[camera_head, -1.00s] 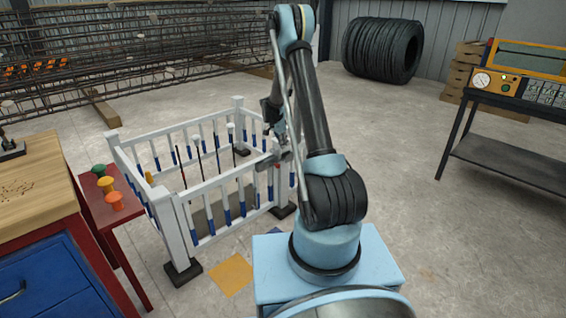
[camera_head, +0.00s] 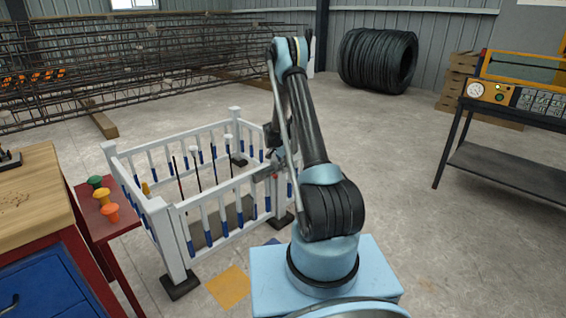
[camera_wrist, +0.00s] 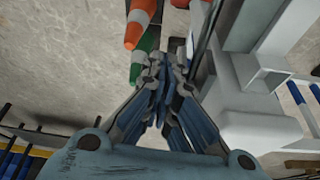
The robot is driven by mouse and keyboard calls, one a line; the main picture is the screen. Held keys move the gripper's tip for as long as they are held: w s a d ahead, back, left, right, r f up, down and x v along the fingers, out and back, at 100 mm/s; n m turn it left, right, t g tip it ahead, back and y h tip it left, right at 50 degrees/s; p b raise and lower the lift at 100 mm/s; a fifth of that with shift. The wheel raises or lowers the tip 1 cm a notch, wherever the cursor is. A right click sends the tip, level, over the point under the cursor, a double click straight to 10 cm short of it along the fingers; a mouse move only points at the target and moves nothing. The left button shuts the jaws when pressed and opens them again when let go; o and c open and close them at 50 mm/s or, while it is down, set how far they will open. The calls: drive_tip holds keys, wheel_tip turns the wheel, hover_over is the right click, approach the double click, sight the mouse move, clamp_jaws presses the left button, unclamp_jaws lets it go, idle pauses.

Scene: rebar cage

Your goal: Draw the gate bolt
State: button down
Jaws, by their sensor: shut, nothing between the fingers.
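The white fence pen with blue-footed bars stands left of my arm in the head view, its near gate panel (camera_head: 222,208) facing me. A small grey fitting (camera_head: 266,172) sits at the panel's top right; I cannot tell if it is the bolt. My gripper (camera_wrist: 168,75) is shut and empty in the wrist view. In the head view my gripper is at that right corner, largely hidden by my arm.
Orange and green cones (camera_wrist: 140,25) show beyond the fingers in the wrist view. A red stand with coloured knobs (camera_head: 102,196) and a wooden-topped bench (camera_head: 30,190) are at left. A dark metal table (camera_head: 515,165) is at right, with open floor between.

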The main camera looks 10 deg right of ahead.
sight(272, 174)
drive_tip(key=shift+s+a+f, duration=0.4)
drive_tip(key=shift+a+f, duration=0.15)
drive_tip(key=shift+a, duration=0.25)
drive_tip(key=shift+s+a+f, duration=0.4)
drive_tip(key=shift+a+f, duration=0.1)
drive_tip(key=shift+a, duration=0.25)
drive_tip(key=s+a, duration=0.1)
drive_tip(key=a, duration=0.1)
drive_tip(key=s+a, duration=0.2)
drive_tip(key=shift+s+a, duration=0.15)
drive_tip(key=shift+a, duration=0.1)
